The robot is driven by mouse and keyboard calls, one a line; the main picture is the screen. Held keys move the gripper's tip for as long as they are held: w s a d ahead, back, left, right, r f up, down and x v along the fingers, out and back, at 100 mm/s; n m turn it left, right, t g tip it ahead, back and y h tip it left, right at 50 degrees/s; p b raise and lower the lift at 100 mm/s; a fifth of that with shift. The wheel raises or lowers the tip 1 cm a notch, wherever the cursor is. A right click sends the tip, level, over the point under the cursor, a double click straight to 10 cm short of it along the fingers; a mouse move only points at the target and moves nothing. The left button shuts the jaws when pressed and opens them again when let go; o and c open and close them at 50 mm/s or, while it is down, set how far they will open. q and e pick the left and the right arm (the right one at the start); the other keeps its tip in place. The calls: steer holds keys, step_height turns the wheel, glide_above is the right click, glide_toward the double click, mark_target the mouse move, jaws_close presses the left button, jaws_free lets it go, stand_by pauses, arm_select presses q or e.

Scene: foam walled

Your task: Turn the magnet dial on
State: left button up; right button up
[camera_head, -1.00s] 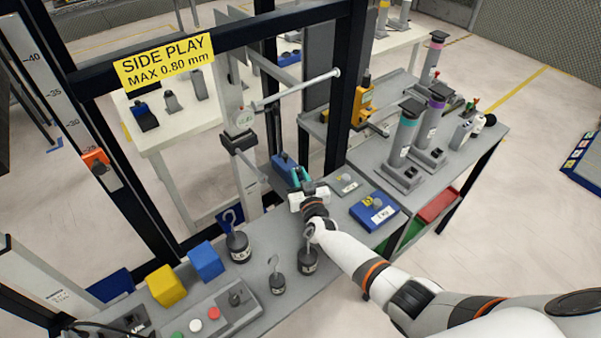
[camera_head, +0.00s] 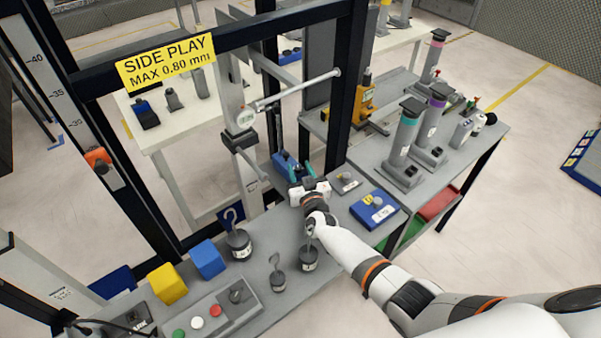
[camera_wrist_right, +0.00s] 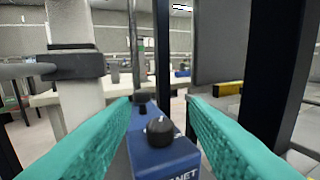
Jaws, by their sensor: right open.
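The magnet base is a blue block (camera_wrist_right: 170,158) with a black dial (camera_wrist_right: 160,131) on its top, seen in the right wrist view. Part of the word "MAGNET" shows on its face. In the head view the blue block (camera_head: 281,162) sits at the back of the grey bench, partly hidden by my gripper. My right gripper (camera_head: 302,173) is open. In the wrist view its teal fingers (camera_wrist_right: 160,112) stand on either side of the dial, with a gap visible on both sides. Whether they touch it cannot be seen. My left gripper is not in view.
A grey post with a clamp (camera_wrist_right: 75,62) stands left of the block. Hooked weights (camera_head: 239,245), a yellow cube (camera_head: 166,284), a blue cube (camera_head: 207,260) and a button box (camera_head: 215,315) fill the bench's near left. A blue box (camera_head: 374,208) lies right of my gripper.

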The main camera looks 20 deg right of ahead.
step_height(320, 180, up, 9)
steer(key=p, duration=0.2)
steer(key=shift+f+p, duration=0.2)
steer(key=shift+p, duration=0.2)
